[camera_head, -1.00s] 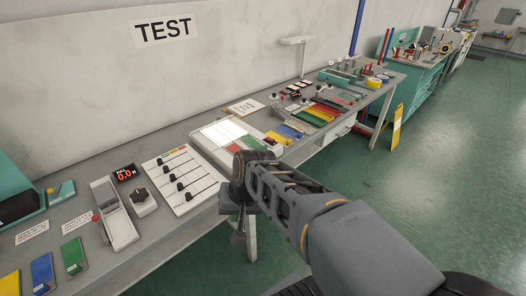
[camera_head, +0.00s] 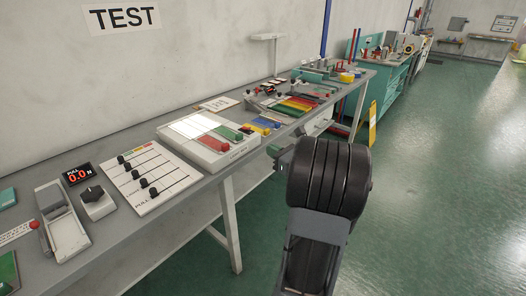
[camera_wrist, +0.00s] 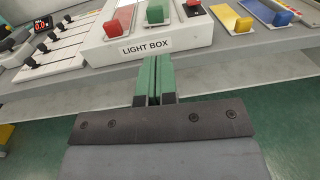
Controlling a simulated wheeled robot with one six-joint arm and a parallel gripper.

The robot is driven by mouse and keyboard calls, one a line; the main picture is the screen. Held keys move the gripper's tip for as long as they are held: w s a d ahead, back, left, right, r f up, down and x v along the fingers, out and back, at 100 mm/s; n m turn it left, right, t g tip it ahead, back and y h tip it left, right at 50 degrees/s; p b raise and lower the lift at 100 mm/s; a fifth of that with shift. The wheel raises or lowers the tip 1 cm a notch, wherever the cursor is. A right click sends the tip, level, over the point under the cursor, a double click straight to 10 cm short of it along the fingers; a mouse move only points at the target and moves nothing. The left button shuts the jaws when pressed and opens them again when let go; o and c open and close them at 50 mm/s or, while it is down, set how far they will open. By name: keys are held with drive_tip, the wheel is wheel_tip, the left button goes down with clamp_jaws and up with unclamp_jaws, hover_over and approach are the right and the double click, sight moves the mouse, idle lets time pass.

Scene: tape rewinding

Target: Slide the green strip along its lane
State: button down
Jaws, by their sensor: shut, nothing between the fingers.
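The green strip (camera_head: 226,132) lies on the light box (camera_head: 180,139), beside a red strip with a red block (camera_head: 223,149). In the wrist view, the green block (camera_wrist: 155,13) at the strip's near end stands upright above the LIGHT BOX label, with a red block (camera_wrist: 118,22) to its left. My gripper (camera_wrist: 155,58) is shut and empty. Its green fingers point at the front of the light box (camera_wrist: 88,50), below and short of the green block, apparently not touching it.
A white slider panel (camera_head: 150,178) stands left of the light box. Yellow and blue blocks (camera_wrist: 282,18) lie to its right. Other coloured strips (camera_head: 292,104) lie farther along the bench. A table leg (camera_head: 230,225) stands below the bench edge. Open green floor lies to the right.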

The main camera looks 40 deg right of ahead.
sight(242, 135)
drive_tip(key=w, duration=0.4)
drive_tip(key=w+a, duration=0.1)
drive_tip(key=w, duration=0.7)
drive_tip(key=shift+w+a, duration=0.15)
drive_tip(key=shift+a, duration=0.2)
drive_tip(key=shift+w+a+b, duration=0.15)
drive_tip(key=shift+w+b, duration=0.15)
drive_tip(key=shift+w, duration=1.4)
